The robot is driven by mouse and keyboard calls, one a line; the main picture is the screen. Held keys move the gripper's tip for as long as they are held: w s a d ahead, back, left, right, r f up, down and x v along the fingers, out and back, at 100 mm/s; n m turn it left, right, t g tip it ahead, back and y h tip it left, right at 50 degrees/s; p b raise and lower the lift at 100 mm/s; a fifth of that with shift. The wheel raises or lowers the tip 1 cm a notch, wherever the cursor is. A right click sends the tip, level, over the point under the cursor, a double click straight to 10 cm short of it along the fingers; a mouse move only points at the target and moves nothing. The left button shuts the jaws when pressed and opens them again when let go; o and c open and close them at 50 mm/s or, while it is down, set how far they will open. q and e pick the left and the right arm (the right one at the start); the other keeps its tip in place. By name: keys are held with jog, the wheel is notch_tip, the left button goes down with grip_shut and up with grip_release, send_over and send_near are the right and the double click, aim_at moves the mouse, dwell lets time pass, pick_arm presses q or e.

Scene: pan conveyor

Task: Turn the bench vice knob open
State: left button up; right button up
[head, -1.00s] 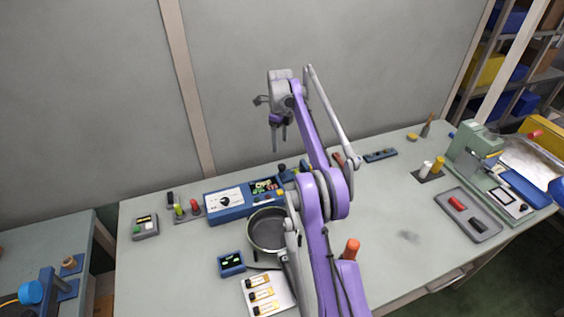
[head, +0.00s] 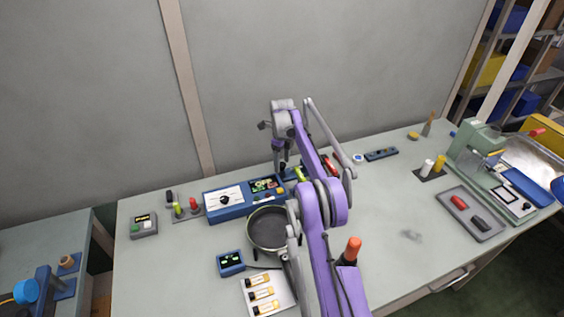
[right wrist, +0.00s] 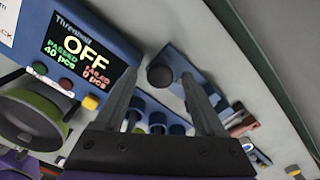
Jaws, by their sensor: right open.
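The blue bench vice (head: 290,174) sits on the bench just right of the blue tester box and is partly covered by my right arm in the head view. In the right wrist view its blue body (right wrist: 178,60) carries a dark round knob (right wrist: 160,76). My right gripper (head: 281,166) is open and low over the vice. In the right wrist view the right gripper's fingers (right wrist: 160,80) spread to either side of the knob. I cannot tell if either finger touches it. My left gripper is not in view.
The blue tester box (head: 226,203) stands left of the vice; its screen (right wrist: 85,50) reads OFF. A pan (head: 266,230) lies in front of it. A grey tray (head: 470,216) with two small pieces is at the right. Bench around the middle right is clear.

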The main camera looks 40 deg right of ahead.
jog(key=shift+c, duration=0.2)
grip_shut()
dwell(0.3)
